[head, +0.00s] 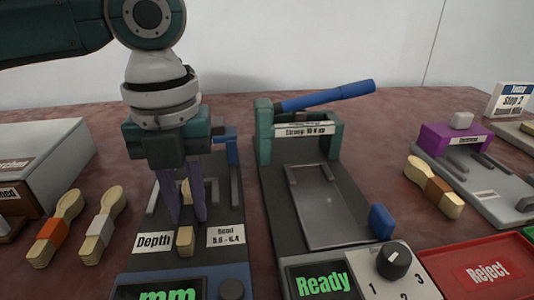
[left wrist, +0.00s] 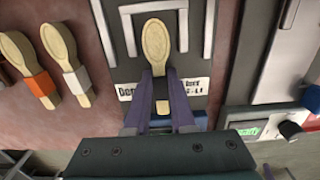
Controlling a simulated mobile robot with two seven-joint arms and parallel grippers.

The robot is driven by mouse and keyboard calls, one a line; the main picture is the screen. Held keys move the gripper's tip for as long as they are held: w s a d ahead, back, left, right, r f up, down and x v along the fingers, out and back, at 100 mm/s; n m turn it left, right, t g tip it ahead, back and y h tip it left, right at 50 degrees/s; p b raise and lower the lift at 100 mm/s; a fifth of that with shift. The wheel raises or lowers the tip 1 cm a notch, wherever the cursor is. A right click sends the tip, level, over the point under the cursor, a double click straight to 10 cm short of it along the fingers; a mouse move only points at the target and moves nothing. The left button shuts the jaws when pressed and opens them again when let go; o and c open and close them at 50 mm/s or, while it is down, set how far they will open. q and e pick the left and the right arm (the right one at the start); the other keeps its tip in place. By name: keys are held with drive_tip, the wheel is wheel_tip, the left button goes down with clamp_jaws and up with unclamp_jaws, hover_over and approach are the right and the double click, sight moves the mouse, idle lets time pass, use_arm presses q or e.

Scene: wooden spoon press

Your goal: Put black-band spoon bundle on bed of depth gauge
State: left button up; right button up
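The black-band spoon bundle (left wrist: 156,42) is pale wood, and its dark band is between the two purple fingers of my left gripper (left wrist: 160,98). In the head view my left gripper (head: 186,218) points down over the depth gauge (head: 232,202), shut on the bundle.
Orange-band (head: 60,228) and white-band (head: 102,226) spoon bundles lie left of the gauge. A press with a blue lever (head: 328,95) stands to the right. A brown-band bundle (head: 434,187), a purple-topped device (head: 452,138) and a red Reject tray (head: 450,262) are farther right.

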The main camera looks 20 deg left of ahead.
sight(188, 208)
use_arm(q)
drive_tip(key=o, duration=0.3)
drive_tip(key=shift+o, duration=0.2)
wheel_tip(188, 208, up, 12)
drive_tip(key=p, duration=0.3)
drive_tip(key=shift+r, duration=0.2)
